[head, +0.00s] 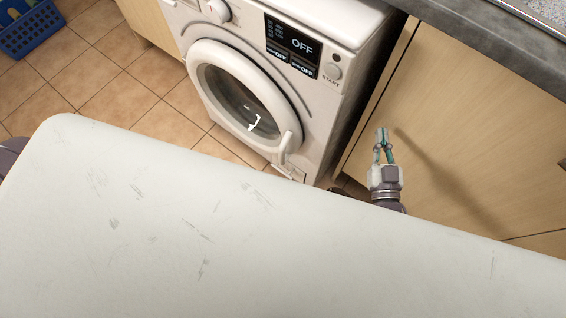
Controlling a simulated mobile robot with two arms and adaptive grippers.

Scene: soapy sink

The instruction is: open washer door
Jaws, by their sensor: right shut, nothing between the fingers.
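The white washer (309,92) stands ahead, with its round door (243,98) facing me. The door looks closed, and a white handle (285,148) is at its lower right edge. The display (292,45) reads OFF. My right gripper (382,134) is shut and empty. It is to the right of the washer door, in front of the wooden cabinet, and apart from the handle. My left gripper is out of view; only a bit of my arm shows at the left edge.
A wooden cabinet (470,130) under a grey countertop (500,35) stands right of the washer. A blue basket (28,28) is on the tiled floor (110,85) at the upper left. Open floor lies left of the washer.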

